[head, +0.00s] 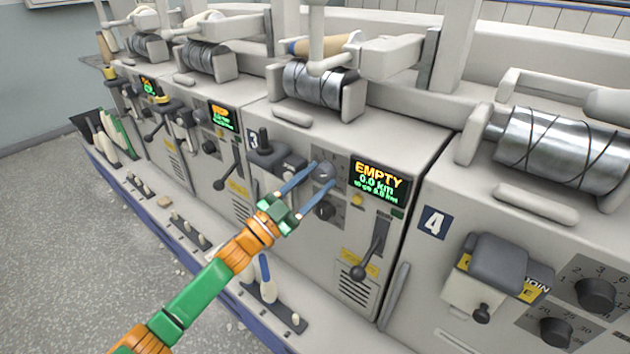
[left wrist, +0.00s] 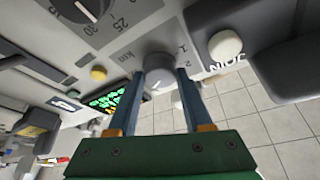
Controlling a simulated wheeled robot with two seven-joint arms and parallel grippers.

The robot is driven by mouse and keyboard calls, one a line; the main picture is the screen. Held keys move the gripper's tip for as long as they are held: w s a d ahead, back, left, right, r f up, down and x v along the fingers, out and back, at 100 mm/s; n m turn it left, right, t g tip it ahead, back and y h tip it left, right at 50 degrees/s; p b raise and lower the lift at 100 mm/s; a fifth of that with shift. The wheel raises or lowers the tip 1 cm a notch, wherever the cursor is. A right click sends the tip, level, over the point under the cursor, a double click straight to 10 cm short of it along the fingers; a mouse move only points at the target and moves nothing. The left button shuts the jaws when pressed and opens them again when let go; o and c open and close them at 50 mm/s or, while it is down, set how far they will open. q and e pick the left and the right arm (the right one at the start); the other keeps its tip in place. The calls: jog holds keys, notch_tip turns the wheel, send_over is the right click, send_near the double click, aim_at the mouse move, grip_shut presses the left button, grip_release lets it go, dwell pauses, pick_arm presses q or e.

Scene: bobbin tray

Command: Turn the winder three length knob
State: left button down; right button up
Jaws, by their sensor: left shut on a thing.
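Winder three is the middle machine in the head view, with its "3" label (head: 253,139) and a lit screen (head: 378,182) reading EMPTY and 0.0 km. Its upper grey round knob (head: 324,170) is between the blue fingers of my left gripper (head: 325,174). In the left wrist view the gripper (left wrist: 162,82) is shut on this knob (left wrist: 158,76), one finger on each side. Small numbers and "km" lettering are printed near it. The fingers cover part of the knob, and its exact setting is unclear. My right gripper is out of view.
A lower dark knob (head: 326,210) sits just below the held one; a yellow button (head: 357,199) is to its right. A black lever (head: 370,250) stands below the screen. Winder four (head: 432,222) is to the right. Open floor (head: 80,240) lies at the left.

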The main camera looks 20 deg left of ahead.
pick_arm(q)
jog(key=shift+c, duration=1.6)
grip_release()
jog(key=v, duration=0.7)
jog(key=shift+f, duration=0.1)
